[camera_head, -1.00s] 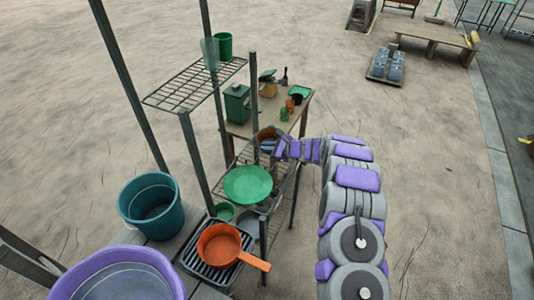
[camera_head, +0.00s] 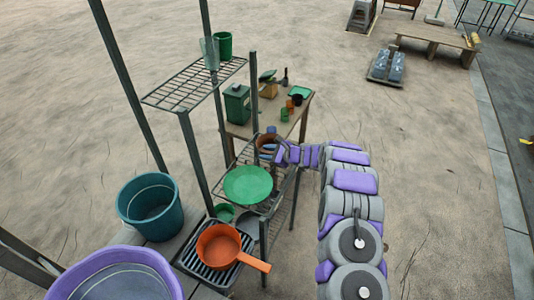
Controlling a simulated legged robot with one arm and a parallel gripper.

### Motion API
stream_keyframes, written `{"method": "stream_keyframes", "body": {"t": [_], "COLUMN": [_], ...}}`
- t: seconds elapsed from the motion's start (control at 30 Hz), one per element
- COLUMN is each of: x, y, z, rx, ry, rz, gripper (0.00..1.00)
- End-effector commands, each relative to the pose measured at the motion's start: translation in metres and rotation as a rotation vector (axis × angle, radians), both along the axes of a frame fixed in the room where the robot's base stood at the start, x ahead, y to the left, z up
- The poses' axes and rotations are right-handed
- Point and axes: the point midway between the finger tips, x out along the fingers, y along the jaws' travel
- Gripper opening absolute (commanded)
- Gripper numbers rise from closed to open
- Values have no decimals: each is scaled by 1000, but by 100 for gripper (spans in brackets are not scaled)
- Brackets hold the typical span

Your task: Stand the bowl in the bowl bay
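A small brown bowl (camera_head: 266,142) is at the far end of the lower wire shelf of the rack (camera_head: 243,163), behind a green plate. My gripper (camera_head: 277,152) reaches in from the right and is at the bowl's right side, seeming to touch it. The fingers are small and partly hidden, so I cannot tell whether they are shut on the bowl. Something bluish shows at the bowl, too small to make out. I cannot tell which part of the rack is the bowl bay.
The green plate (camera_head: 248,185) fills the shelf's near part. An orange pan (camera_head: 220,246) sits on a dark ribbed tray (camera_head: 190,262) in front. A teal bucket (camera_head: 149,203) and purple tub (camera_head: 117,262) stand left. Rack posts (camera_head: 254,100) rise close to my gripper. A wooden table (camera_head: 300,118) stands behind.

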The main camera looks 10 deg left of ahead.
Motion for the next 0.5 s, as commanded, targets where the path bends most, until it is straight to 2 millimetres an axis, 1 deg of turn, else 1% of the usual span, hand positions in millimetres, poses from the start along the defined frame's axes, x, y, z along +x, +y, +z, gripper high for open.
{"method": "stream_keyframes", "body": {"t": [0.17,0.27,0.5], "x": [-6,-13,-34], "y": [-12,-26,-65], "z": [8,19,40], "rx": [1,2,2], "ry": [1,-2,-2], "rz": [-3,-4,-4], "gripper": [34,34,34]}}
